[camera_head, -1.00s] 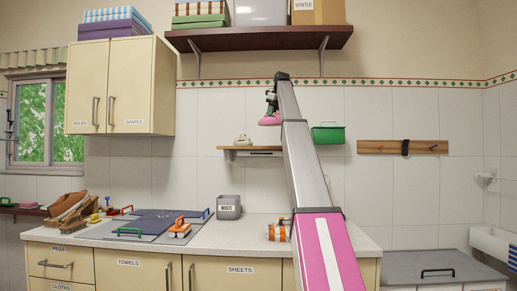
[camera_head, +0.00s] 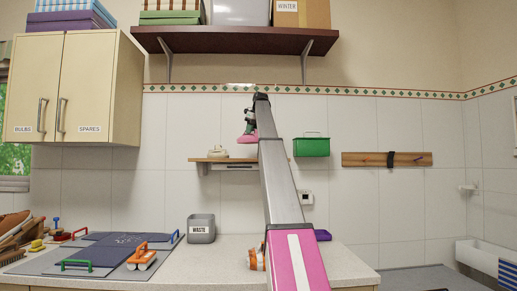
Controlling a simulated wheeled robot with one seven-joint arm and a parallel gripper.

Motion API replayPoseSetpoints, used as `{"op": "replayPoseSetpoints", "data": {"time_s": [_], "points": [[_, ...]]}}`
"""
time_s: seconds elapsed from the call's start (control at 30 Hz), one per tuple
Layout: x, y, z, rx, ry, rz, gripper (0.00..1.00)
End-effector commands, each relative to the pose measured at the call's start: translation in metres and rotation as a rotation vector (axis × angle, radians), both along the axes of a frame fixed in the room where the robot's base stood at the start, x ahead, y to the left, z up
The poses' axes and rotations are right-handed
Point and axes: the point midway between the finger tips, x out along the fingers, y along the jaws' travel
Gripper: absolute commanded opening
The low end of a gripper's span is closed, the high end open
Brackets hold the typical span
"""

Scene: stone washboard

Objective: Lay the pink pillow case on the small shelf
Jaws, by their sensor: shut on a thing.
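My gripper (camera_head: 250,122) is at the far end of my raised arm and is small in the view. It is shut on the pink pillow case (camera_head: 247,139), which hangs just under it. The small shelf (camera_head: 205,160) is a light wooden board on the tiled wall. The pillow case is above the right part of the shelf in the picture. I cannot tell how far in front of the shelf it is. My arm hides the shelf's right end.
A cream-coloured object (camera_head: 219,153) and a flatter pale one (camera_head: 242,151) are on the small shelf. A green box (camera_head: 311,146) is on the wall to the right. A dark shelf (camera_head: 225,41) with boxes is above. A grey WASTE bin (camera_head: 201,229) stands on the counter (camera_head: 225,262) below.

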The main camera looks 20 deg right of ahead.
Motion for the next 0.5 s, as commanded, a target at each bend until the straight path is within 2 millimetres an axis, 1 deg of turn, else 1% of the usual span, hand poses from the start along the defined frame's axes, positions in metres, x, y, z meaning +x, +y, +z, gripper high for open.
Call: {"op": "replayPoseSetpoints", "data": {"time_s": [0.03, 0.2, 0.3, 0.4, 0.5], "points": [[0.004, -0.011, -0.006, 0.000, 0.001, -0.002, 0.01], [0.015, -0.043, -0.026, 0.001, 0.000, -0.002, 0.01], [0.020, -0.056, -0.035, 0.000, -0.001, 0.000, 0.01], [0.023, -0.064, -0.041, 0.001, 0.000, 0.000, 0.01], [0.022, -0.065, -0.047, 0.000, 0.000, 0.001, 0.01]]}}
